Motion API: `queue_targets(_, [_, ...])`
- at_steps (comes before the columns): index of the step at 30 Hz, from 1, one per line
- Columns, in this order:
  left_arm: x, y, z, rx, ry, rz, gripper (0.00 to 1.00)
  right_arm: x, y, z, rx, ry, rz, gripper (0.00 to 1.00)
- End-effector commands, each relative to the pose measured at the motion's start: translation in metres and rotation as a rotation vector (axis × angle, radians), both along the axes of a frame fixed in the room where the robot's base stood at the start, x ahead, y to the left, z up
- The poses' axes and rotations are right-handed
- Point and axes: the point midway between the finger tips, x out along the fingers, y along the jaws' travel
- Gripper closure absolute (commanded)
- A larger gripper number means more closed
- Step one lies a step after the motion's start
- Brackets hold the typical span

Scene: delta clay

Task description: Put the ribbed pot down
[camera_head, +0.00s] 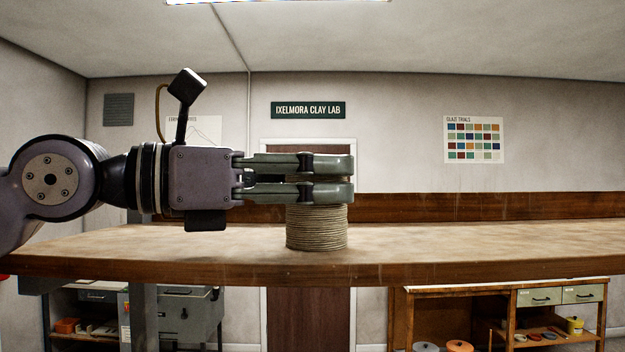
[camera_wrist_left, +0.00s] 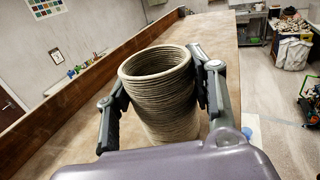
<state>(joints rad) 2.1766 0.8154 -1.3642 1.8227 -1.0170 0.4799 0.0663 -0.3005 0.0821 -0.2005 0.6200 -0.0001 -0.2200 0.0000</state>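The ribbed pot (camera_head: 317,228) is a beige, round, open-topped pot with horizontal ridges. It is upright at the wooden bench top (camera_head: 180,245), and its base appears at or just above the surface; I cannot tell whether it touches. My left gripper (camera_head: 325,178) comes in level from the left, with its fingers around the pot's upper part. In the left wrist view the pot (camera_wrist_left: 160,95) sits between the two dark finger pads, one against each side, and its mouth looks empty. My right gripper is in neither view.
The bench top is clear around the pot, with a raised wooden back board (camera_head: 450,206) behind it. A lower cabinet with drawers (camera_head: 540,297) stands below at the right.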

Motion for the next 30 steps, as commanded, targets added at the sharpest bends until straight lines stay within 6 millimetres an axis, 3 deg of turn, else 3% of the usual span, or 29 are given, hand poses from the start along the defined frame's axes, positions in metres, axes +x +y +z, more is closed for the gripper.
queue_targets(9, [0.000, 0.000, 0.000, 0.000, 0.000, 0.000, 0.30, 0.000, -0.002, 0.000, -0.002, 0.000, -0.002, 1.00])
queue_targets(21, [0.000, 0.000, 0.007, 0.000, 0.000, 0.001, 0.30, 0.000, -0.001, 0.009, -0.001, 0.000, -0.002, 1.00])
queue_targets(30, [-0.023, 0.058, -0.001, -0.004, -0.001, 0.003, 0.30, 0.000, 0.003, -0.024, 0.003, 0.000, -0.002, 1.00])
